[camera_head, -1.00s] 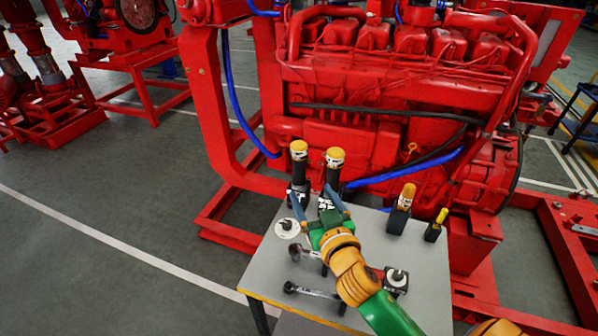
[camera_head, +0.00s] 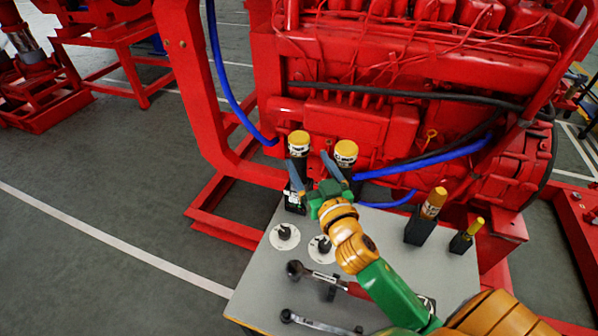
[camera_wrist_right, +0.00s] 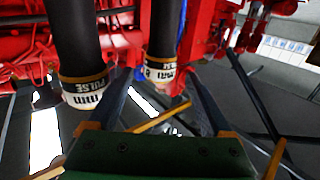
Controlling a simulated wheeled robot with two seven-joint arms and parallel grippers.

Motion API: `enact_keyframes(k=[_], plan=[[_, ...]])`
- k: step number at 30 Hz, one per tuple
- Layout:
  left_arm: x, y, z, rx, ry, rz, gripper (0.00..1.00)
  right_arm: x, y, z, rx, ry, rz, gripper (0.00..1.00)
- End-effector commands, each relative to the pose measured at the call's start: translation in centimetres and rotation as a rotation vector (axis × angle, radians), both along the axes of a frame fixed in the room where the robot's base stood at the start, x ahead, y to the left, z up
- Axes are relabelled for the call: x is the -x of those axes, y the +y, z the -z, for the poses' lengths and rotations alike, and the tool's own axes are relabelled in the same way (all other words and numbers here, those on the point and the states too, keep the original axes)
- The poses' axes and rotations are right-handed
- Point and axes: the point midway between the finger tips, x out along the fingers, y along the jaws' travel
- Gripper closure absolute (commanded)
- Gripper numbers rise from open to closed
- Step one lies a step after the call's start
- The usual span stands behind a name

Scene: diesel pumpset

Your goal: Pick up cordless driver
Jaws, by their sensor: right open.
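Two upright black drivers with yellow caps and white label bands stand at the table's back left in the head view: a left one (camera_head: 299,144) and a right one (camera_head: 346,153). I cannot tell which is the task's cordless driver. My right gripper (camera_head: 309,160) is open and empty at the left driver, its fingers hiding part of that driver's body. In the right wrist view, one black driver (camera_wrist_right: 164,45) shows between the open fingers (camera_wrist_right: 160,80), seemingly beyond the tips. The other driver (camera_wrist_right: 78,45) is outside them, left. My left gripper is not in view.
The grey table (camera_head: 257,285) also holds white discs (camera_head: 284,236) with dark posts, ratchet-like tools (camera_head: 318,321), and two black holders with yellow-topped items (camera_head: 433,205) at right. A red engine (camera_head: 400,120) with blue hoses stands close behind. Floor at left is open.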

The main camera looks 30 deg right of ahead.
Motion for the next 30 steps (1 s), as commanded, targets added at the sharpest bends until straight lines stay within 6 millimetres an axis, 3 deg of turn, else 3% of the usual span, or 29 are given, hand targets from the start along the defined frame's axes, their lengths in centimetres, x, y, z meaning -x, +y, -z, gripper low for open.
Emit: enact_keyframes(k=[1, 7, 11, 21, 29, 30], plan=[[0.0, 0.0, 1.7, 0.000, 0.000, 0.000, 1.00, 0.0, 0.0, 1.7, 0.000, 0.000, 0.000, 0.16], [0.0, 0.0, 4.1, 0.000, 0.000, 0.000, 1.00, 0.0, 0.0, 4.1, 0.000, 0.000, 0.000, 0.16], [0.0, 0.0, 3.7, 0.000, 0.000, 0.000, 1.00, -0.8, -0.1, 3.9, 0.000, -0.001, 0.000, 0.16], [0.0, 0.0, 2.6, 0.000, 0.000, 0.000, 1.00, -6.5, -1.1, 4.1, 0.001, -0.001, 0.000, 0.16], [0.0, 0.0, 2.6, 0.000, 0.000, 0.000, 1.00, -7.0, -1.2, 4.2, -0.001, 0.001, 0.000, 0.16], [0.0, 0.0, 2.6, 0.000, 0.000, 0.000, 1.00, -7.0, -1.2, 4.2, -0.001, 0.001, 0.000, 0.27]])
